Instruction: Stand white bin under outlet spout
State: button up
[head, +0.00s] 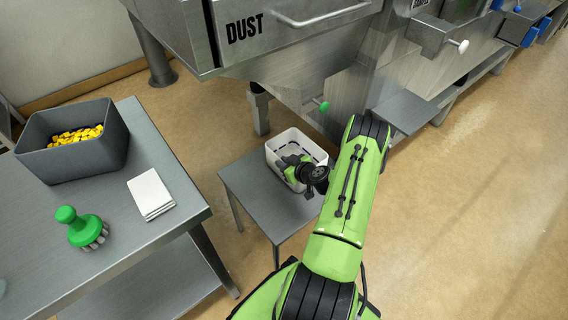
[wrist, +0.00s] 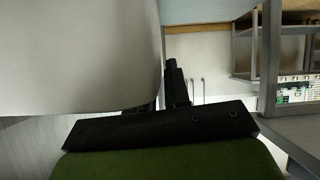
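The white bin (head: 318,146) stands upright on a low grey stand (head: 256,200) in the head view, with its open top facing up. My gripper (wrist: 174,88) is at the bin's near side; in the head view my green wrist covers part of the bin and hides the fingertips. In the wrist view a large pale surface (wrist: 75,50), probably the bin's wall, fills the left beside the dark fingers. Whether they grip it cannot be told. The steel chute (head: 345,92), which looks like the outlet spout, hangs behind the bin, with a green knob (head: 323,106) on it.
A steel table (head: 120,238) at left holds a grey crate (head: 75,155) of yellow pieces, a white folded cloth (head: 150,192) and a green-handled brush (head: 80,226). The machine's DUST drawer (head: 290,30) juts out above. Open floor (head: 480,200) lies at right.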

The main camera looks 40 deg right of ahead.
jog(key=shift+o, duration=1.4)
jog(key=p+v, duration=0.3)
jog(key=v, duration=0.9)
jog(key=w+a+r+n+g+y, duration=0.2)
jog(key=w+a+r+n+g, duration=0.1)
jog(key=a+r, duration=0.65)
jog(key=w+a+r+n+g+y, duration=0.2)
jog(key=w+a+r+g+y, duration=0.1)
jog(key=a+r, duration=0.6)
jog(key=s+a+r+m+h, duration=0.1)
jog(key=s+a+r+m, duration=0.1)
jog(key=s+a+r, duration=0.3)
jog(key=s+a+r+m+h, duration=0.2)
jog(key=s+a+r, duration=0.4)
jog(key=s, duration=0.7)
jog(key=shift+a+r+m+g+h, duration=0.3)
jog(key=shift+a+r+m, duration=0.1)
jog(key=shift+r, duration=0.45)
